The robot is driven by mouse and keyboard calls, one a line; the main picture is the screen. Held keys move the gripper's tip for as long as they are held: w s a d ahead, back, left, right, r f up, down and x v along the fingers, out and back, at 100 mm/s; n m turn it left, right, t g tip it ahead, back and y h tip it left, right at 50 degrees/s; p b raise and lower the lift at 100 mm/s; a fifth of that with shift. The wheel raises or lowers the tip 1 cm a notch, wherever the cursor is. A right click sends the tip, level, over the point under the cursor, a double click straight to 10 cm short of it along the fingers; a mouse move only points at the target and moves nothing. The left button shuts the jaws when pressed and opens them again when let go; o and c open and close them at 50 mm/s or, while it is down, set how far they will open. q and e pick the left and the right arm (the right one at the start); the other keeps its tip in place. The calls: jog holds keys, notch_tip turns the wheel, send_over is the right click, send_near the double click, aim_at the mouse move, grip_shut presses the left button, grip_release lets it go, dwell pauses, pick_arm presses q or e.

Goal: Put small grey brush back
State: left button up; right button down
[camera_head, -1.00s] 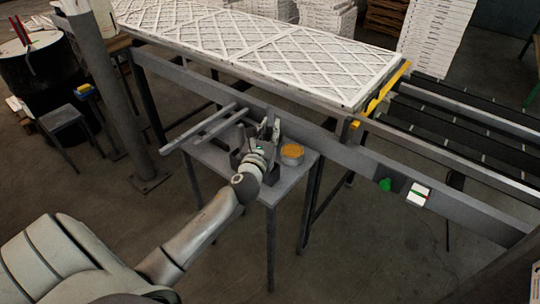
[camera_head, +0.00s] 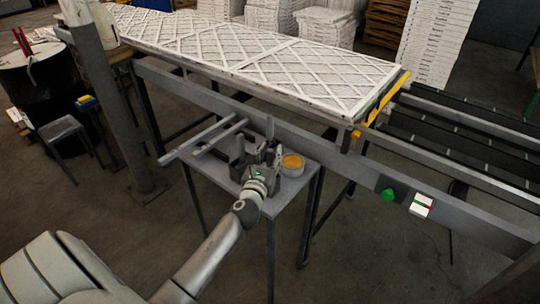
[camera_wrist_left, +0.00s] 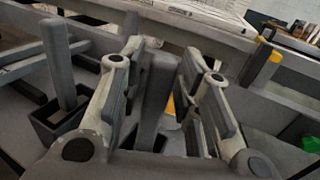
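An upright grey handle (camera_wrist_left: 155,95), which looks like the small grey brush, stands between the two fingers of my left gripper (camera_wrist_left: 168,95) in the left wrist view. The fingers are apart, with a gap showing on the handle's right side. The handle's lower end is near a dark box-shaped holder (camera_wrist_left: 145,138), partly hidden. A second grey upright handle (camera_wrist_left: 57,65) stands in another dark holder (camera_wrist_left: 62,125) to the left. In the head view my left gripper (camera_head: 265,157) is over the small grey table (camera_head: 285,190), beside the holders. My right gripper is not in view.
A round tin with an orange top (camera_head: 292,162) stands close right of my left gripper. Grey bars (camera_head: 205,140) stick out over the table's left side. Behind is a conveyor frame (camera_head: 330,150) carrying white filters (camera_head: 270,55). A post (camera_head: 120,120) stands left.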

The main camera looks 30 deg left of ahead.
pick_arm(q)
jog(key=shift+r, duration=0.15)
jog(key=shift+b+v, duration=0.85)
jog(key=shift+v, duration=5.15)
jog(key=s+d+f+n+g+h, duration=0.1)
jog(key=s+f+n+g, duration=0.25)
jog(key=f, duration=0.85)
jog(key=s+d+f+n+g+h, duration=0.1)
jog(key=s+d+f+n+g, duration=0.3)
jog(key=f, duration=0.8)
jog(key=s+a+f+n+g+h, duration=0.15)
jog(key=f+n, duration=0.45)
jog(key=f, duration=0.6)
jog(key=s+d+f+n+g, duration=0.2)
jog(key=s+f+n, duration=0.3)
jog(key=s, duration=0.5)
jog(key=s+d+f+n+g+h, duration=0.1)
jog(key=s+d+f+n+g, duration=0.1)
jog(key=s+f+n, duration=0.4)
jog(key=s+d+f+n+g+h, duration=0.1)
jog(key=s+d+f+n+g, duration=0.2)
jog(key=s, duration=1.3)
notch_tip(320, 180, down, 6)
jog(key=shift+s+r+n, duration=0.15)
jog(key=shift+r+n, duration=0.05)
jog(key=shift+n, duration=1.05)
